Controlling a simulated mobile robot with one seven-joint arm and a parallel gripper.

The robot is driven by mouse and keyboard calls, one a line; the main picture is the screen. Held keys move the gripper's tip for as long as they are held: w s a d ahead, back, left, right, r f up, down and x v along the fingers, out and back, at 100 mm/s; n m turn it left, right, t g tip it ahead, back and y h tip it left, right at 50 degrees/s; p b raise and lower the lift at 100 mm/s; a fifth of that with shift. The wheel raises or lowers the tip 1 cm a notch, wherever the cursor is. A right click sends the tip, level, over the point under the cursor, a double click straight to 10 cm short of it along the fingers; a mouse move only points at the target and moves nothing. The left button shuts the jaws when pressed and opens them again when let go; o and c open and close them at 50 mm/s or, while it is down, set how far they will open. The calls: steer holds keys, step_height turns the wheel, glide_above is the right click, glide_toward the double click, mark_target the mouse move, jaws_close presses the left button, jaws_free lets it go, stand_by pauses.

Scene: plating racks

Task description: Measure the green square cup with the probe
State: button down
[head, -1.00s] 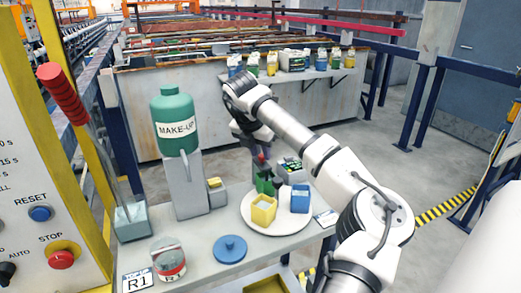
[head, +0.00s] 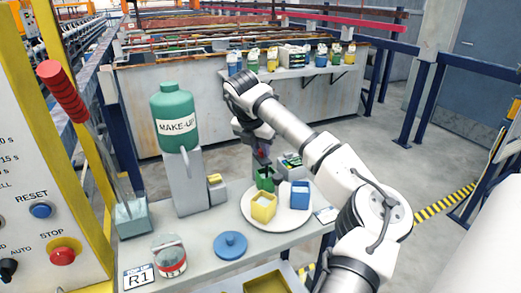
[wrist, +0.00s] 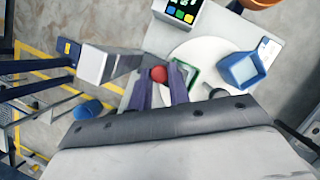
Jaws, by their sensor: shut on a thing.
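The green square cup (head: 265,183) stands on the round white plate (head: 290,225), behind a yellow cup (head: 263,207) and beside a blue cup (head: 299,195). My gripper (head: 261,162) is just above the green cup, pointing down. In the wrist view its two purple fingers (wrist: 160,90) are shut on the probe, whose red rounded end (wrist: 158,74) shows between them. The green cup (wrist: 187,74) is right beside the right finger there. The probe's lower tip is hidden, so I cannot tell whether it is inside the cup.
A meter (wrist: 180,12) with coloured buttons stands by the plate. A green MAKE-UP bottle (head: 175,115) on a grey stand is to the left. A blue lid (head: 230,245) and a red-banded jar (head: 169,256) are in front.

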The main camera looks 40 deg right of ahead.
step_height(320, 180, up, 5)
steer(key=shift+r, duration=0.2)
steer(key=shift+w, duration=0.1)
steer(key=c, duration=1.6)
jaws_free()
steer(key=b+v, duration=0.2)
steer(key=v, duration=1.2)
steer(key=shift+f, duration=0.1)
